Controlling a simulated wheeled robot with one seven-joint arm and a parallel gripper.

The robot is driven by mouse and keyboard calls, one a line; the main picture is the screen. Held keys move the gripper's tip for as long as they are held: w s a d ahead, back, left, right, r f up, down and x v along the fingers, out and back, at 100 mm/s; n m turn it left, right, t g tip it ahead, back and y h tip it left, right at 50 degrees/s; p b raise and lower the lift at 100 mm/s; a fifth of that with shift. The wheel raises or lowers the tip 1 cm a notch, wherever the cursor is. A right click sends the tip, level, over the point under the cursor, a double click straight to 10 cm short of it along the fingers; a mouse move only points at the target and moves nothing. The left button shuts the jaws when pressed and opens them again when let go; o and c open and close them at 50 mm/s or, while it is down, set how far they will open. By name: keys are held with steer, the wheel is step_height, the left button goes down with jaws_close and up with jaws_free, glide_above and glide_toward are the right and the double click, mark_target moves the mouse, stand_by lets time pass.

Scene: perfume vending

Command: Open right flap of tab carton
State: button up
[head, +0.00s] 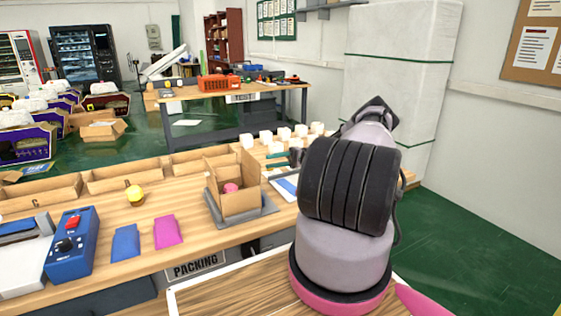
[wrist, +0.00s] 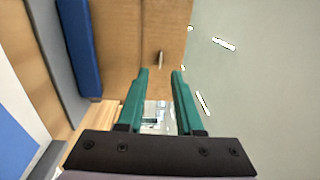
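The brown tab carton (head: 238,204) stands upright on a grey stand (head: 243,218) on the packing bench, with cardboard panels raised around its top. A pink round item (head: 231,188) shows inside it. My gripper (head: 271,161) is just right of the carton, at about the height of its upper edge. In the wrist view my gripper (wrist: 160,72) has its two teal fingers apart with nothing clearly between them. A brown cardboard panel (wrist: 165,25) lies ahead of the fingertips, with a small slot or tab mark on it. I cannot tell whether the fingertips touch the cardboard.
Blue (head: 125,243) and magenta (head: 168,231) packets and a blue button box (head: 72,247) lie further left. Several white blocks (head: 283,133) stand behind my gripper. Shallow wooden trays (head: 124,176) line the bench's back.

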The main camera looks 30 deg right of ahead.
steer(key=d, duration=0.4)
steer(key=shift+d+f, duration=0.15)
steer(key=shift+d, duration=0.25)
steer(key=s+a+r+g+h, duration=0.1)
steer(key=s+a+r+h, duration=0.3)
steer(key=a+r+h, duration=0.55)
steer(key=s+a+r+g+h, duration=0.2)
steer(key=s+a+r+h, duration=0.15)
steer(key=a+r, duration=0.95)
steer(key=s+r+m+t+h, duration=0.2)
steer(key=s+r+t, duration=0.3)
steer(key=s+r, duration=0.3)
steer(key=s+a+r+m+t+h, duration=0.1)
steer(key=s+r+t, duration=0.4)
steer(key=s, duration=1.2)
step_height(320, 180, up, 3)
steer(key=shift+a+f+m+h, duration=0.1)
steer(key=shift+a+m+h, duration=0.1)
steer(key=shift+m+h, duration=0.3)
